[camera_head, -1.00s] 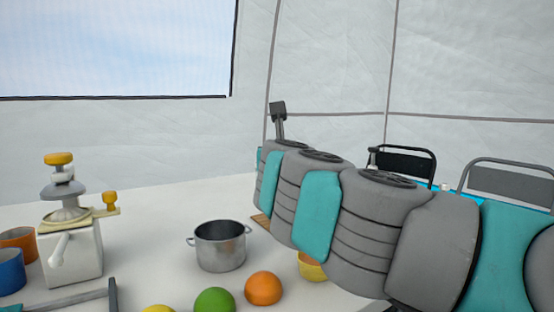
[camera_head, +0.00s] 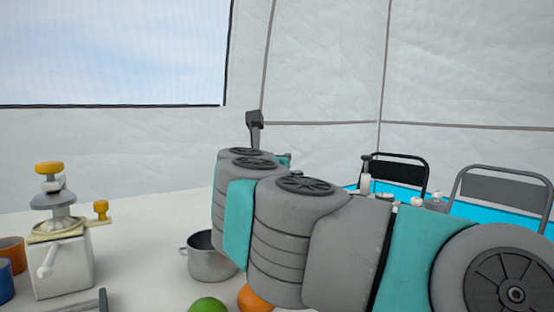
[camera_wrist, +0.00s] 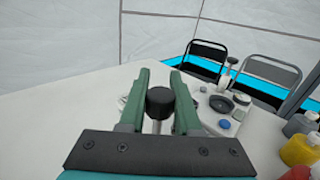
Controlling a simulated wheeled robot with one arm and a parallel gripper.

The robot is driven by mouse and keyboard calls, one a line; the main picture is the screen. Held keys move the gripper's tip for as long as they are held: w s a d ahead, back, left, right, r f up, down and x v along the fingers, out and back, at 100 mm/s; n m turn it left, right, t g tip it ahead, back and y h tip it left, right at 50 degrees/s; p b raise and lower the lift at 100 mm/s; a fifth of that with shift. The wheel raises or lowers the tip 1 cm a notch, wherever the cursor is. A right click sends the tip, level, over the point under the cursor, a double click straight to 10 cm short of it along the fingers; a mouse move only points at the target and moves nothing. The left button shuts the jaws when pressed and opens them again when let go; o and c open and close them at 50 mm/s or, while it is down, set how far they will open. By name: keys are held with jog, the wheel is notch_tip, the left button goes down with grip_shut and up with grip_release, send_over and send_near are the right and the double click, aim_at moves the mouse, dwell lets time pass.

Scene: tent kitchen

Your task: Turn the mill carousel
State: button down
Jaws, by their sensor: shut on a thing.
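My gripper (camera_wrist: 159,78) shows in the wrist view with its two green fingers on either side of a round black knob (camera_wrist: 160,103) on a light stem. It is shut on this knob. The fingers hide part of what lies below the knob. Right of the fingers is a cluster of small parts with a black round dish (camera_wrist: 221,103), a blue cap (camera_wrist: 224,124) and a white-and-dark mill (camera_wrist: 229,70). This mill also shows in the head view (camera_head: 366,176). I cannot tell how the knob joins the cluster. My arm hides my gripper in the head view.
A white device with a yellow top (camera_head: 60,262) stands on the table at left. A metal pot (camera_head: 208,260), a green fruit (camera_head: 208,306) and an orange fruit (camera_head: 253,300) sit near my arm. Yellow (camera_wrist: 299,150) and red bottles stand at right in the wrist view. Chairs stand behind.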

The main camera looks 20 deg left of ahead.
jog(key=c, duration=0.6)
grip_release()
jog(key=s, duration=0.7)
jog(key=shift+s+d, duration=0.3)
jog(key=shift+s, duration=0.05)
